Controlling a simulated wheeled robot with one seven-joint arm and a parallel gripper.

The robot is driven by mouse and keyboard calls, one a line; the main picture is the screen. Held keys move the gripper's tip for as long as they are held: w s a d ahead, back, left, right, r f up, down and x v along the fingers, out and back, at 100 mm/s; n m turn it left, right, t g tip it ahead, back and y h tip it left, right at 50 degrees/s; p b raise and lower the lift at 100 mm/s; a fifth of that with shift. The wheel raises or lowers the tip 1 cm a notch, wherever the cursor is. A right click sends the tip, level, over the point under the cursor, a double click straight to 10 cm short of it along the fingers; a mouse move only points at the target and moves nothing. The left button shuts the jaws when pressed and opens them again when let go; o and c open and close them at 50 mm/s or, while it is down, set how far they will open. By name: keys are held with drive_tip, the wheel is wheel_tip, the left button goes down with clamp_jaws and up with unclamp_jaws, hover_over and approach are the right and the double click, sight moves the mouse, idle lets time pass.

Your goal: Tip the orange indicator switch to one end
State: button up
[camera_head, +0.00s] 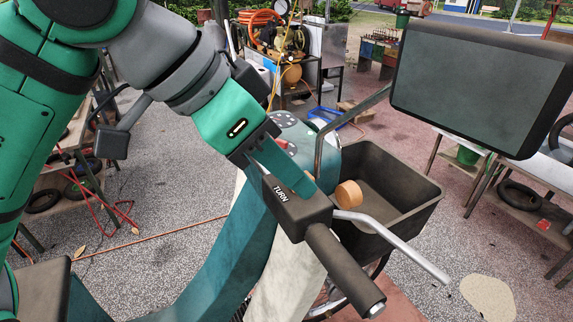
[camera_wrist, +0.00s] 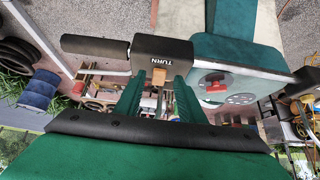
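The black switch housing (camera_head: 292,212) marked TURN sits on the handlebar beside its black grip (camera_head: 345,272). It also shows in the wrist view (camera_wrist: 163,48). The small orange indicator switch (camera_wrist: 158,76) sticks out of the housing below the lettering in the wrist view. In the head view my gripper hides it. My gripper (camera_head: 296,180) reaches down to the housing. In the wrist view my gripper (camera_wrist: 160,82) is open, with one green finger on each side of the switch. Gaps show between the switch and both fingers, and the tips are close to the housing.
A silver lever (camera_head: 395,240) runs beside the grip. A black basket (camera_head: 415,195) holding a round tan object lies behind the handlebar.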

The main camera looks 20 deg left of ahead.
drive_tip(key=v, duration=1)
drive_tip(key=shift+s+a+r, duration=0.15)
drive_tip(key=shift+s+r, duration=0.05)
drive_tip(key=shift+r, duration=0.05)
